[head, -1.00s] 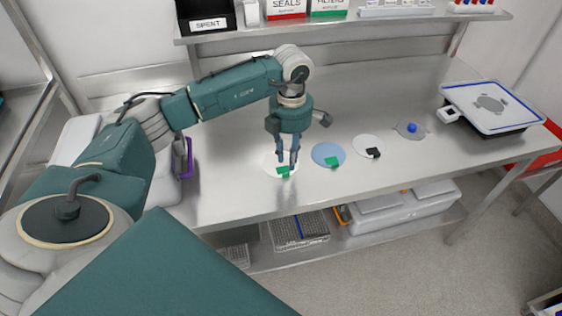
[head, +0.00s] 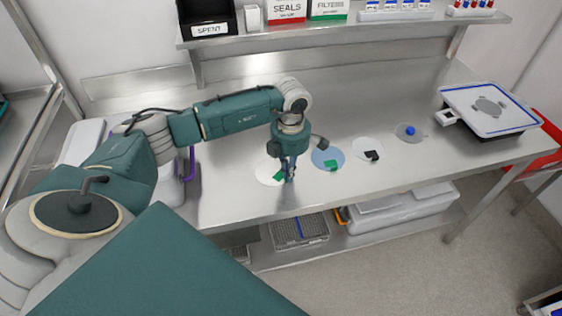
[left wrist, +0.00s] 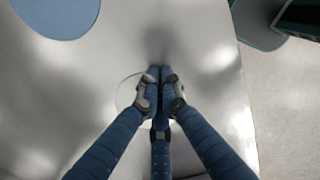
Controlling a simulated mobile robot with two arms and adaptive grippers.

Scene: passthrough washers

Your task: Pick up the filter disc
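A white disc with a green tab (head: 266,172) lies on the steel bench in the head view. My left gripper (head: 289,178) points straight down at the disc's right part, with its fingertips at the green tab. In the left wrist view my left gripper (left wrist: 161,76) has its fingers drawn together at the rim of the disc (left wrist: 124,94), whose pale outline barely shows. The fingers hide the tab there; they look shut on it. The disc lies flat. My right gripper is not in view.
To the right lie a blue disc with a green tab (head: 321,153), a white disc with a black tab (head: 362,145) and a grey disc with a blue knob (head: 411,131). A white tray (head: 480,112) stands at the far right. A shelf (head: 340,30) holds boxes above.

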